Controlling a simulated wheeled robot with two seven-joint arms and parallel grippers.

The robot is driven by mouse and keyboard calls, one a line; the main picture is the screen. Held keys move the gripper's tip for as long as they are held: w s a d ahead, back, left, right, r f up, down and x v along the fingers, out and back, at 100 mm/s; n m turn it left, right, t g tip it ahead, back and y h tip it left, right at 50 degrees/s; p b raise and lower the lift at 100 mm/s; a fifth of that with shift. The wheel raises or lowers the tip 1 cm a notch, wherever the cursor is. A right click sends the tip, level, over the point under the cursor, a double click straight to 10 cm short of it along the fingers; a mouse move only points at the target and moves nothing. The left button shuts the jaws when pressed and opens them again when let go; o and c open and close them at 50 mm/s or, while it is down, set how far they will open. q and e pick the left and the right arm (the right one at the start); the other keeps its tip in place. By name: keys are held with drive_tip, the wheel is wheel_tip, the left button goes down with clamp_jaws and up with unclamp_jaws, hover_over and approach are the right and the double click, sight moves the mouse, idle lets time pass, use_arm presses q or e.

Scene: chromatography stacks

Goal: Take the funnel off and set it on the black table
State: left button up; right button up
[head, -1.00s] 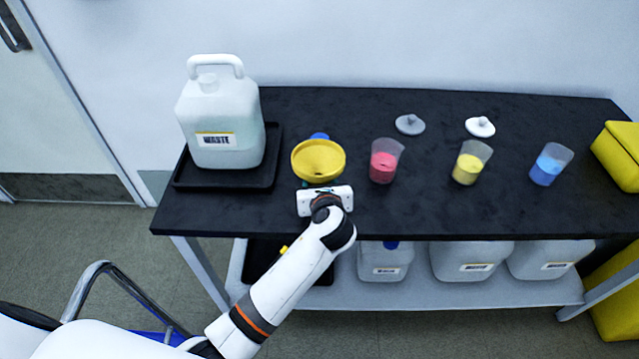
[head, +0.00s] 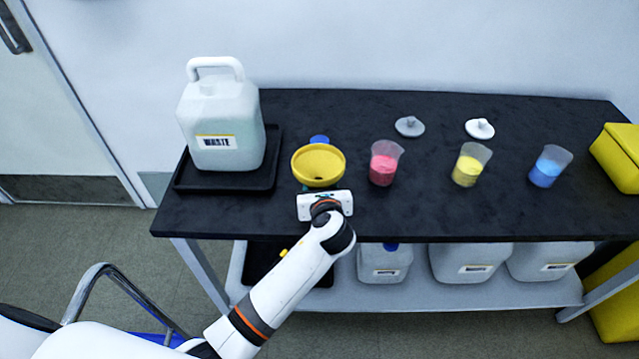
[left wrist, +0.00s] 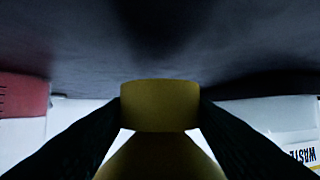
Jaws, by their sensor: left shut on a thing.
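The yellow funnel (head: 318,163) is at the left part of the black table (head: 290,215), wide mouth up. My left gripper (head: 322,188) is at its near side, and its fingers are hidden in the head view. In the left wrist view the two dark fingers (left wrist: 160,110) are shut on the yellow funnel (left wrist: 160,106), close above the dark table top. I cannot tell whether the funnel touches the table. The white waste jug (head: 228,120) stands in a black tray, apart from the funnel. My right gripper is not in view.
A blue cap (head: 319,139) lies just behind the funnel. To the right stand beakers of red (head: 384,165), yellow (head: 470,165) and blue (head: 548,168) contents. Two lids (head: 410,126) lie behind them. The black tray (head: 270,175) is close on the left.

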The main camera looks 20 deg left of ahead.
use_arm(q)
drive_tip(key=shift+f, duration=0.15)
idle(0.3)
drive_tip(key=shift+f, duration=0.45)
drive_tip(key=shift+f+p, duration=0.35)
drive_tip(key=shift+p, duration=0.05)
drive_tip(key=o, duration=1.1)
drive_tip(key=shift+s, duration=0.1)
drive_tip(key=p+v, duration=0.1)
drive_tip(key=v, duration=1.1)
